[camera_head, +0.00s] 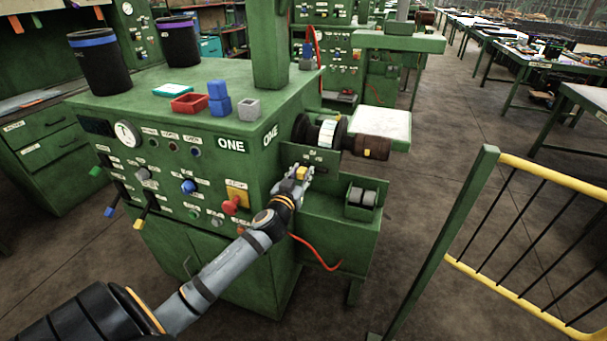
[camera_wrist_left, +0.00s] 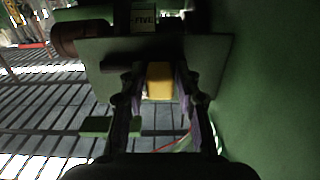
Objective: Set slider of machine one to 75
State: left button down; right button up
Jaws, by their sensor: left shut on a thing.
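Machine one (camera_head: 215,205) is a green cabinet marked ONE, at the centre of the head view. A yellow slider knob (camera_head: 303,172) sits low on its right side, below the spindle. My left gripper (camera_head: 299,178) reaches across the front panel to this side. In the left wrist view the yellow knob (camera_wrist_left: 159,80) lies between the two fingers of my left gripper (camera_wrist_left: 158,92), which is shut on it. The fingers cover part of the knob, and I cannot read a scale or value beside it. My right gripper is not in view.
A dark spindle with a brown end (camera_head: 372,147) juts out above my left gripper. A green box with two grey rollers (camera_head: 361,197) is just right of it. A red cable (camera_head: 318,255) hangs below. A yellow railing (camera_head: 530,170) stands to the right, with open floor between.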

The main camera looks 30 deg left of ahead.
pick_arm(q)
jog(key=c, duration=1.3)
grip_release()
jog(key=shift+a, duration=0.1)
jog(key=shift+c, duration=0.2)
jog(key=shift+o, duration=1.1)
jog(key=shift+s+a, duration=0.1)
jog(key=shift+a, duration=0.25)
jog(key=shift+d, duration=0.15)
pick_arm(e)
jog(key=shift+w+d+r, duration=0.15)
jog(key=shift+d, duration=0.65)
pick_arm(q)
jog(key=shift+d, duration=0.1)
jog(key=v, duration=1.2)
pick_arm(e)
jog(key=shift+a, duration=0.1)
pick_arm(q)
jog(key=shift+f, duration=0.1)
